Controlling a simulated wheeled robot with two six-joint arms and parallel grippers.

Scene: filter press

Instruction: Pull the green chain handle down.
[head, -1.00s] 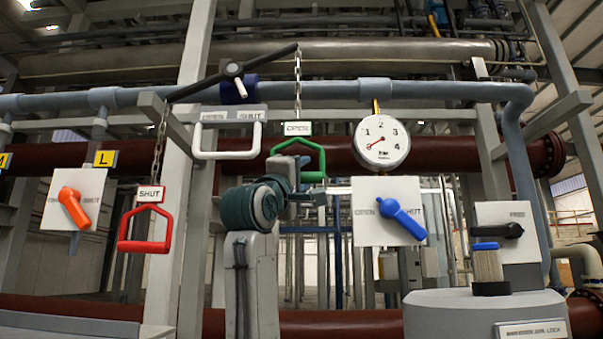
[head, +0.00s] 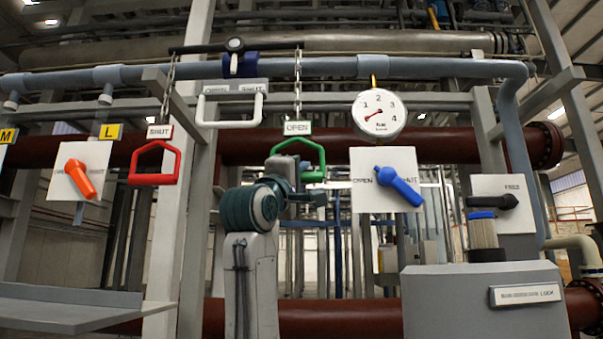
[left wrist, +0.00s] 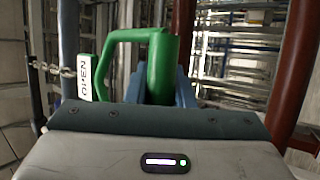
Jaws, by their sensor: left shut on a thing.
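The green handle (head: 321,160) hangs on a chain (head: 298,85) under an OPEN tag (head: 298,128). My left gripper (head: 306,184) is shut on the handle, and partly hides it in the head view. In the left wrist view, the green handle (left wrist: 162,65) stands between my fingers, with the OPEN tag (left wrist: 88,78) and chain at its left. The chain runs up to the right end of a black lever (head: 203,47), which is about level. A red handle (head: 155,163) with a SHUT tag (head: 160,131) hangs from its left end. My right gripper is not in view.
A white fixed handle (head: 229,110) is at the upper left of the green one. To the right are a round gauge (head: 379,115), a blue knob (head: 399,187) on a white plate and a grey cabinet (head: 450,310). An orange knob (head: 80,178) is at the left.

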